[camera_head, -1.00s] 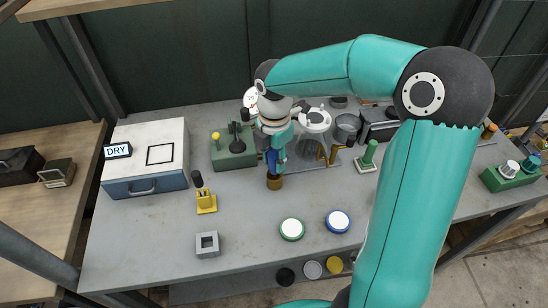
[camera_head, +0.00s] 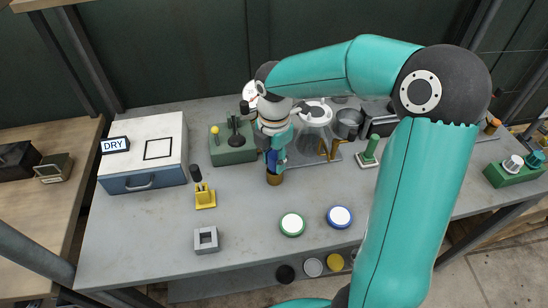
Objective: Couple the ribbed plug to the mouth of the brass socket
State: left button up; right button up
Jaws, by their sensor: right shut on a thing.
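The brass socket (camera_head: 275,179) stands upright on the grey bench in the middle of the head view. My right gripper (camera_head: 273,161) points down directly above it, shut on a blue piece, which I take to be the ribbed plug (camera_head: 271,158). Its ribs are too small to make out. The plug's lower end is at the socket's mouth. The fingers hide part of the plug, and I cannot tell whether it is seated or only touching. My left gripper is not in view.
A white-topped box (camera_head: 151,147) with a DRY sign (camera_head: 115,144) stands left. A green control block (camera_head: 232,147), a yellow stand (camera_head: 205,196), a grey square block (camera_head: 205,240), and green-rimmed (camera_head: 292,225) and blue-rimmed (camera_head: 340,217) discs surround the socket.

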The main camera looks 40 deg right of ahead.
jog(key=shift+f+b, duration=0.3)
jog(key=shift+f, duration=0.2)
jog(key=shift+r, duration=0.2)
jog(key=shift+r+p, duration=1.25)
jog(key=shift+p, duration=0.05)
dwell(1.0)
jog(key=shift+f+b, duration=0.85)
jog(key=shift+f, duration=0.55)
jog(key=o, duration=1.1)
